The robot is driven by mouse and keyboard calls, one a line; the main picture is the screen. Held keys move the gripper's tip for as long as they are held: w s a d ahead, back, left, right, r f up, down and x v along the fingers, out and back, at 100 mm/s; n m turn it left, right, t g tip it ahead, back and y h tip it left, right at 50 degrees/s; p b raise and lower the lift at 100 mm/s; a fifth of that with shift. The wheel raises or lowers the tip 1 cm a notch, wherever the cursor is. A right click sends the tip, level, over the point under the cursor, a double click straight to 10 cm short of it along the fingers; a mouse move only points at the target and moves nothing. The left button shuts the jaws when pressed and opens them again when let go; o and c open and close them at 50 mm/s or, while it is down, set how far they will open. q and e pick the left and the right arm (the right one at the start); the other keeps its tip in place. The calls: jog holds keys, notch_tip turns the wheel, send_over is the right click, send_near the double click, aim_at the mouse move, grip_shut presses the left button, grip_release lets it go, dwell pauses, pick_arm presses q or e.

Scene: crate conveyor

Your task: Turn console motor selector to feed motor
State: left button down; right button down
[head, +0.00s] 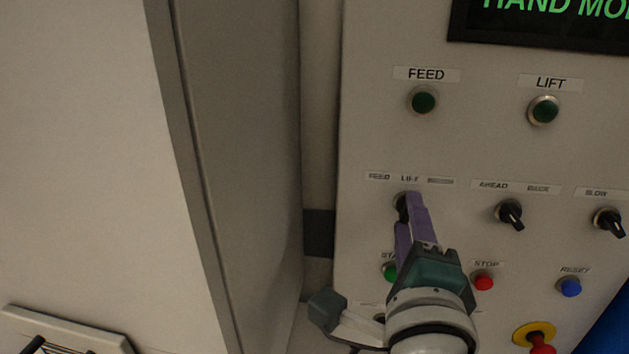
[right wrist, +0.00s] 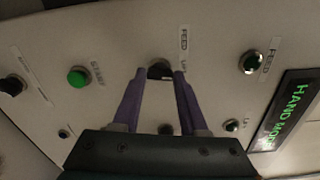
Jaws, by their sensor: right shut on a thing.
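The console (head: 360,130) carries a motor selector (head: 403,202) under a label reading FEED, LIFT and a third word I cannot read. My right gripper (head: 411,203) is at this selector, its purple fingers shut on the knob and covering most of it. In the right wrist view the dark selector knob (right wrist: 159,69) sits between the two fingertips of the right gripper (right wrist: 160,74). Which way its pointer faces is hidden. My left gripper is not in view.
Above are the green FEED button (head: 423,100) and LIFT button (head: 543,110), under a display (head: 550,22) reading HAND MO. To the right are the AHEAD/BACK selector (head: 509,213), the red STOP button (head: 483,281), the blue RESET button (head: 570,287) and a red emergency knob (head: 540,343).

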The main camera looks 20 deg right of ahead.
jog(key=n+p, duration=0.4)
jog(key=n, duration=0.7)
jog(key=shift+n, duration=0.4)
dwell(0.3)
jog(key=shift+c, duration=2.2)
grip_release()
